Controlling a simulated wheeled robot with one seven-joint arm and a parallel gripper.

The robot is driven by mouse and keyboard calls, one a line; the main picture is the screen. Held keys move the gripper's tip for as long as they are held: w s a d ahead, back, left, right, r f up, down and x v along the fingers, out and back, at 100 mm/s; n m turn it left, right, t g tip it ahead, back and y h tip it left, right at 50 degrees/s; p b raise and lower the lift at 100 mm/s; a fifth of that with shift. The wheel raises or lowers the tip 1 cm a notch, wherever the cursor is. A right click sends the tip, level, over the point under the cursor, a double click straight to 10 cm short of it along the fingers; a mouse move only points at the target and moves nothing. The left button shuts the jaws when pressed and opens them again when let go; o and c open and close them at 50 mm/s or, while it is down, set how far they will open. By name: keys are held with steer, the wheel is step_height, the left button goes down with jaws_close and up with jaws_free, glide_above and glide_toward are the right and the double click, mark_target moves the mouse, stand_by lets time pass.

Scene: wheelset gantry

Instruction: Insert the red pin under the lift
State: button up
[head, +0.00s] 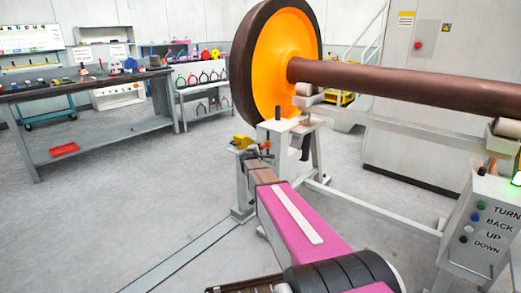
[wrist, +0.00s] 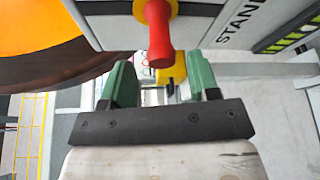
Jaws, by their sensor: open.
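The red pin (wrist: 160,38) shows in the wrist view, its red end toward me and a yellow collar behind it at the top edge. In the head view, a small red part (head: 265,147), probably the pin, shows beside my gripper (head: 256,153). In the wrist view my gripper (wrist: 161,84) is open, with two green fingers apart and nothing held. The pin's end lies above the gap between the fingertips in the picture; its depth relative to them is unclear. The lift's white post (head: 284,130) stands under the axle, just beyond my gripper. The pin hole is not visible.
A dark-rimmed orange wheel (head: 282,65) on a brown axle (head: 400,84) rises above. A button box (head: 481,228) stands at right, a workbench (head: 90,88) at left.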

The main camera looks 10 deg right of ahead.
steer(key=v, duration=0.7)
steer(key=s+d+f+m+g, duration=0.2)
steer(key=s+f+m+g, duration=0.25)
steer(key=s, duration=0.45)
steer(key=s+d+f+m+g, duration=0.1)
steer(key=s+f+m+g, duration=0.35)
steer(key=s, duration=0.45)
steer(key=s+a+f+m+g+y, duration=0.2)
steer(key=s+a+y, duration=0.2)
steer(key=s, duration=0.6)
steer(key=s+a+f+m+g+y, duration=0.2)
steer(key=s+a+y, duration=0.3)
steer(key=s, duration=0.5)
steer(key=shift+f+m+g, duration=0.3)
steer(key=shift+m+g, duration=0.3)
steer(key=shift+m, duration=0.1)
